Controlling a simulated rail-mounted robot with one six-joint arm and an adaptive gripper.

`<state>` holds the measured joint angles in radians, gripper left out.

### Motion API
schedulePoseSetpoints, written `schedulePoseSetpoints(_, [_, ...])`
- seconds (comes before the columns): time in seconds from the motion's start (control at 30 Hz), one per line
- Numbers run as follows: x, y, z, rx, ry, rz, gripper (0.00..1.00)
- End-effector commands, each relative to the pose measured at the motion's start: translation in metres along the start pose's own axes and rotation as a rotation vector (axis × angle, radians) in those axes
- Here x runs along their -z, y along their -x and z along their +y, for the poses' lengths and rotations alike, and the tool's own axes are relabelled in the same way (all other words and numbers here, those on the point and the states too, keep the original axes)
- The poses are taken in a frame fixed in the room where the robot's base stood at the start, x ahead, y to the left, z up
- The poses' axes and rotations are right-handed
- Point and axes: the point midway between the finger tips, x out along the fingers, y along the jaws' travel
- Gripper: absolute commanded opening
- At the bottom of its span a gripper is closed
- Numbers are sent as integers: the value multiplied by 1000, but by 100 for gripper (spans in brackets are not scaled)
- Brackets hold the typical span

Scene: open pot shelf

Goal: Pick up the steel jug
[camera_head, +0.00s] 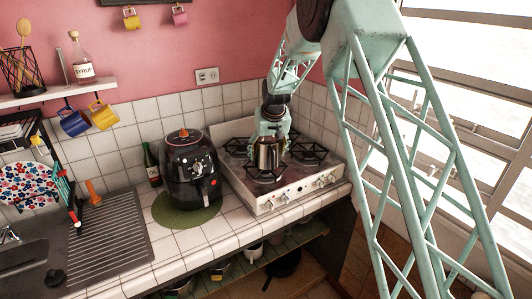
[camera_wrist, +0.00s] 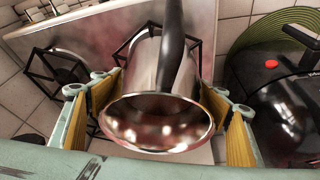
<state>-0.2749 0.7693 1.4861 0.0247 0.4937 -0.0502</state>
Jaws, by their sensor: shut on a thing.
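The steel jug (camera_head: 268,154) is at the stove in the head view, between the fingers of my gripper (camera_head: 269,142). In the wrist view the shiny jug (camera_wrist: 158,122) fills the middle, with its open mouth toward the camera and its dark handle running up the picture. The yellow-padded fingers of my gripper (camera_wrist: 160,108) press on the jug from both sides. My gripper is shut on the jug. Whether the jug's base touches the stove is hard to tell.
The white gas stove (camera_head: 285,199) has black grates around the jug. A black air fryer (camera_head: 190,170) stands close on the left on a green mat (camera_head: 165,214). A tiled wall is behind. A dark green bottle (camera_head: 152,165) stands left of the fryer.

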Motion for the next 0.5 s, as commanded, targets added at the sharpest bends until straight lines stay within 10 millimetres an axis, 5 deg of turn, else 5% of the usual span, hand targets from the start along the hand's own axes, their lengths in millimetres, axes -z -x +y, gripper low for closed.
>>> schedulePoseSetpoints(0.5, [-59, 33, -2, 0, 0, 2, 43])
